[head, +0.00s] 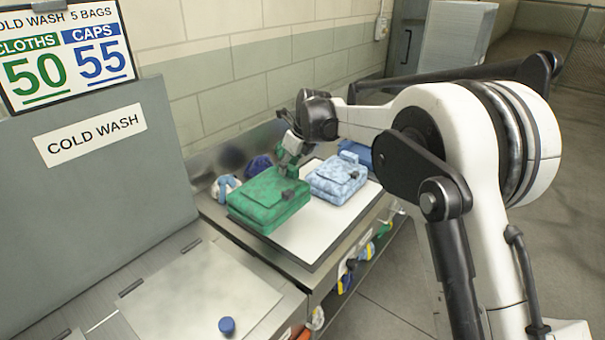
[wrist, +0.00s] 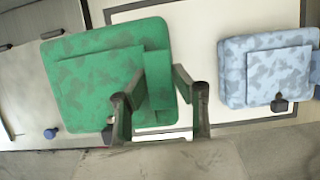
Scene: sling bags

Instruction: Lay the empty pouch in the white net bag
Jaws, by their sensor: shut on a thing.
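A green camouflage-pattern pouch (head: 262,203) lies on a white board on the counter, with its front flap showing. It also shows in the wrist view (wrist: 90,85). My gripper (head: 289,160) is over its far right corner. In the wrist view my gripper (wrist: 160,100) has its fingers on either side of a narrow green strip of this pouch and is shut on it. A light blue camouflage pouch (head: 338,178) lies apart to the right, also in the wrist view (wrist: 265,70). I cannot tell from outside which pouch is empty. I cannot make out a white net bag.
The white board (head: 300,240) has bare room in front of the pouches. A white-and-blue item (head: 225,187) and a dark blue one (head: 259,167) lie behind. A grey panel marked COLD WASH (head: 85,190) stands left. A blue knob (head: 227,326) sits on the near counter.

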